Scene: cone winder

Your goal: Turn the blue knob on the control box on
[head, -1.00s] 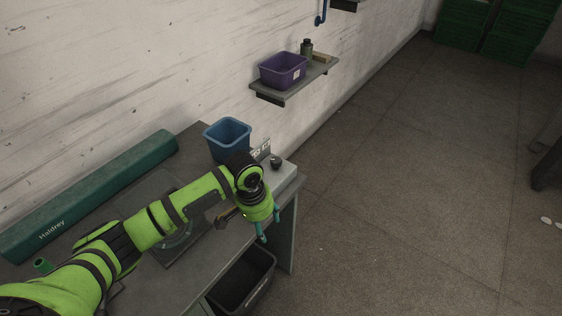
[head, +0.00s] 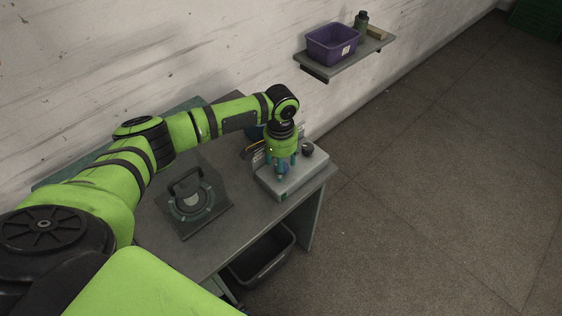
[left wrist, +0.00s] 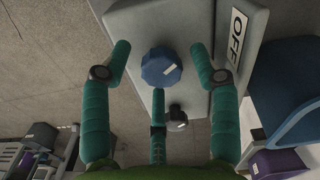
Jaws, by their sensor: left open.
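The grey control box (head: 292,184) sits on the right end of the bench. My left gripper (head: 281,173) points down over it. In the left wrist view the blue knob (left wrist: 161,67), faceted with a small white mark, lies between the open teal fingers of the left gripper (left wrist: 160,62). Gaps show between the knob and the side fingers; contact with the third finger cannot be told. An OFF label (left wrist: 238,37) is on a plate beside the knob. In the head view the fingers hide the blue knob. My right gripper is not in view.
A dark knob (head: 307,149) stands on the box behind the gripper and also shows in the left wrist view (left wrist: 177,117). A blue bin (head: 255,132) is partly hidden behind my arm. A plate with a handle (head: 190,212) lies on the bench. A purple bin (head: 333,44) sits on a wall shelf.

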